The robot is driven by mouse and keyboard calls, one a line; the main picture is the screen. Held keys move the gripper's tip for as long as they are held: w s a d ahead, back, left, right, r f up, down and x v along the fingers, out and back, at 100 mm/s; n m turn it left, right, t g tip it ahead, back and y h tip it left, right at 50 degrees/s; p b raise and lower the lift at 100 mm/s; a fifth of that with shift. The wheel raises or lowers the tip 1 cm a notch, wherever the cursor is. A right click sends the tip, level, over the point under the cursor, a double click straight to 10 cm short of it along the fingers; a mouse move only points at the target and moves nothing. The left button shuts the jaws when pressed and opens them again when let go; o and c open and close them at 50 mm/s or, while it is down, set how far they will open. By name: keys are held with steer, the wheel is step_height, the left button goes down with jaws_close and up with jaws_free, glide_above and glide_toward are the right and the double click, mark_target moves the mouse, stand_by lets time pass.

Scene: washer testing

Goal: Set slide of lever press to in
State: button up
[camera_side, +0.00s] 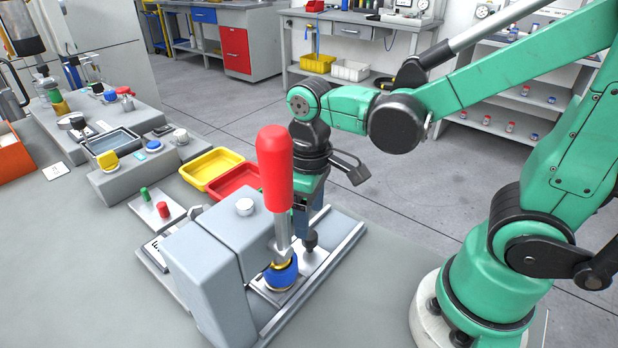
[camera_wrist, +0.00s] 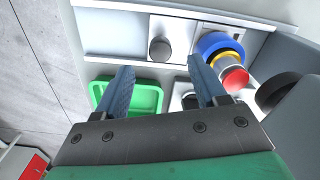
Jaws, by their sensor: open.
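The lever press (camera_side: 215,285) is a grey block with a big red-handled lever (camera_side: 275,170) standing upright in the side view. Its slide (camera_side: 335,250) is a pale metal plate and rail running along the block's right side, with a black knob (camera_side: 310,241) standing on it. My gripper (camera_side: 312,222) is behind the red handle, pointing down close above the knob, partly hidden. In the wrist view my gripper (camera_wrist: 160,64) is open and empty, with the knob (camera_wrist: 160,49) between and just beyond the blue fingertips. Whether they touch is unclear.
A blue ring with gold and red parts (camera_wrist: 218,45) sits close to the right finger in the wrist view. A green tray (camera_wrist: 145,97) lies below the fingers. Yellow (camera_side: 210,166) and red (camera_side: 232,182) trays stand behind the press. Bare bench (camera_side: 60,270) lies left.

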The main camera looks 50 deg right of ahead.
steer(key=n, duration=0.6)
steer(key=shift+n, duration=0.4)
steer(key=n, duration=0.4)
steer(key=shift+n, duration=0.3)
steer(key=shift+f, duration=2.8)
jaws_close()
steer(key=shift+a, duration=0.1)
